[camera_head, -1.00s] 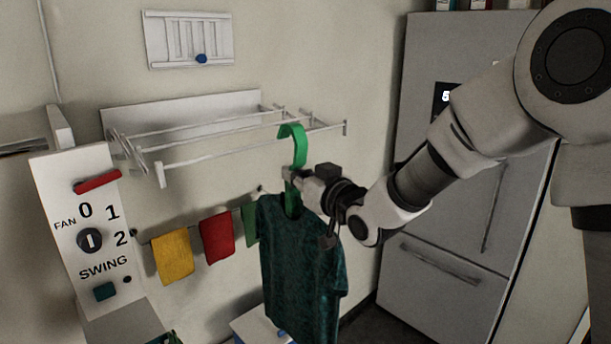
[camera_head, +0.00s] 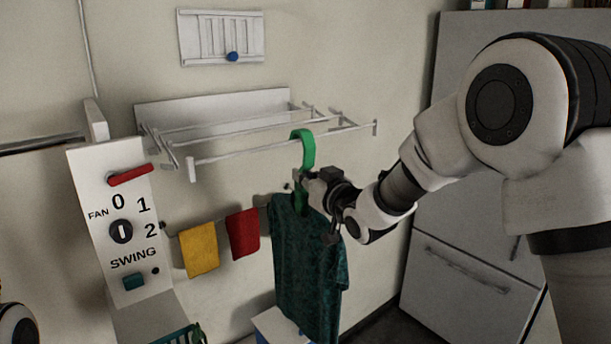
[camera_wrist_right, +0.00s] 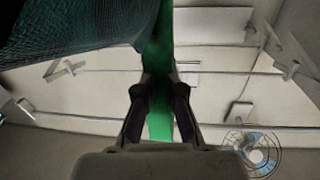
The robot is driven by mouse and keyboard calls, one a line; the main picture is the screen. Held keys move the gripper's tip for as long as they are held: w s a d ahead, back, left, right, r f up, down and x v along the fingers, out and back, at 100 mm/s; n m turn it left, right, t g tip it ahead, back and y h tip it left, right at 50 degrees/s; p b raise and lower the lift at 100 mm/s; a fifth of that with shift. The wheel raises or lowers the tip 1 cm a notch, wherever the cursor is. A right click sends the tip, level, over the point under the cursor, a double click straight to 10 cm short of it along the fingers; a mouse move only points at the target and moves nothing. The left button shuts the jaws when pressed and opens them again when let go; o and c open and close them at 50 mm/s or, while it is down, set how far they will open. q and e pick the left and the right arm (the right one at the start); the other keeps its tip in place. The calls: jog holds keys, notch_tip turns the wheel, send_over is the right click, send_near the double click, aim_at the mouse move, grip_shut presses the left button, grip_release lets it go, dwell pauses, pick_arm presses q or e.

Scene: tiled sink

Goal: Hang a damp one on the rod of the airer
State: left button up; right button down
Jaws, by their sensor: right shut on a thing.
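A dark teal, speckled shirt (camera_head: 306,262) hangs from a green hanger (camera_head: 305,150). My right gripper (camera_head: 303,190) is shut on the hanger just below its hook. The hanger (camera_wrist_right: 160,125) also shows between the fingers in the right wrist view (camera_wrist_right: 160,90). The white airer (camera_head: 220,150) is on the wall, with several thin rods. In the head view the hook overlaps the front rod (camera_head: 258,147); I cannot tell whether it touches the rod. My left gripper is not in view; a bit of my left arm shows at the lower left edge.
A fan control panel (camera_head: 118,225) with a red lever (camera_head: 130,175) stands left of the airer. A yellow cloth (camera_head: 198,250) and a red cloth (camera_head: 243,234) hang below it. A grey fridge (camera_head: 455,270) stands at right. A vent with a blue knob (camera_head: 232,57) is above.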

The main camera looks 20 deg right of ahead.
jog(key=shift+f, duration=0.15)
jog(key=c, duration=1.2)
grip_release()
jog(key=shift+s, duration=0.1)
jog(key=v, duration=1.2)
